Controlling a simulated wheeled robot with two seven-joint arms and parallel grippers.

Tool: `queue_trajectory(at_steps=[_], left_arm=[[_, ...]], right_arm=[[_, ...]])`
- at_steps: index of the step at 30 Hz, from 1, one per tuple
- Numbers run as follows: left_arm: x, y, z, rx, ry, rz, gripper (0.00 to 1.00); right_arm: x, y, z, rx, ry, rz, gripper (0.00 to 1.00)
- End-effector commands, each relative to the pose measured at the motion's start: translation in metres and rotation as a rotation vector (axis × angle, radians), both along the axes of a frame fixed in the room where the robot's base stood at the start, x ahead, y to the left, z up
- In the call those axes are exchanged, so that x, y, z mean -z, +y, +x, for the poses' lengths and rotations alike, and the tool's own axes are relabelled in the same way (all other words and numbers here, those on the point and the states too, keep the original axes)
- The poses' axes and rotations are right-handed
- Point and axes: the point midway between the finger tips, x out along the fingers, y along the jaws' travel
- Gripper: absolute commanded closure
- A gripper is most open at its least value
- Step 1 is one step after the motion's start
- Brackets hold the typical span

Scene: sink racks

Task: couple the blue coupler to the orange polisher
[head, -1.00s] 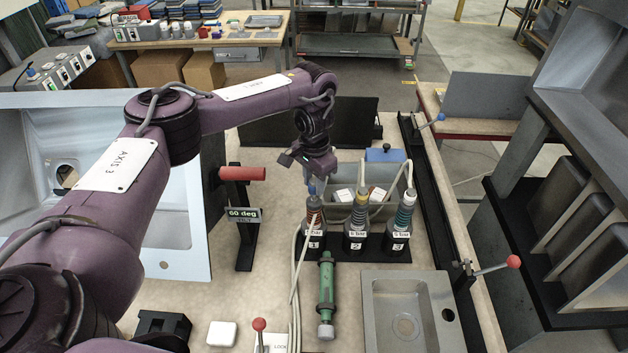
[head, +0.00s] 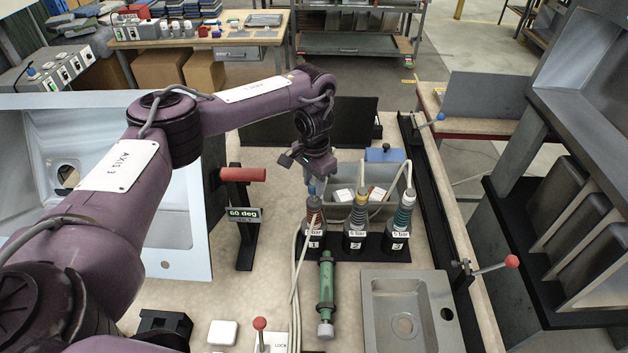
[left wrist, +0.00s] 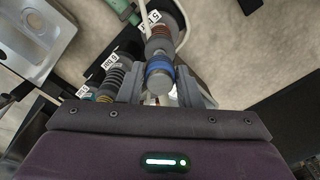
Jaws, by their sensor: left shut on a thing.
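The blue-banded coupler (head: 311,188) stands upright in the holder marked 1, its hose trailing towards the front. In the left wrist view its blue ring (left wrist: 159,69) sits between my two fingers. My left gripper (head: 312,180) reaches down over holder 1 and is shut on this coupler; the fingertips are partly hidden in the head view. A red-orange cylinder (head: 243,174) lies level on a black stand with a "60 deg" sign, left of the gripper; I cannot tell whether it is the orange polisher. My right gripper is not in view.
A yellow-banded coupler (head: 358,215) and a teal-banded one (head: 401,215) stand in holders 2 and 3. A green tool (head: 326,290) lies in front. A grey bin (head: 345,208) is behind, a steel sink (head: 405,283) front right, a large pale sink panel (head: 180,255) left.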

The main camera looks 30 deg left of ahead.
Motion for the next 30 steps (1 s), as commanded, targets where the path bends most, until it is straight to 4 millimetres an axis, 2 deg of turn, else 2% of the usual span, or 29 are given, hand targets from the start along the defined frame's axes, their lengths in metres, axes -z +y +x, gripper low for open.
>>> queue_trajectory(at_steps=[14,30], left_arm=[[0.0,0.0,0.0,0.003,0.0,0.0,0.89],[0.013,0.0,0.0,0.002,0.0,-0.001,0.89]], right_arm=[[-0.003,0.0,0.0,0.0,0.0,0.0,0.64],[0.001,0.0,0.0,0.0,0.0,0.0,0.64]])
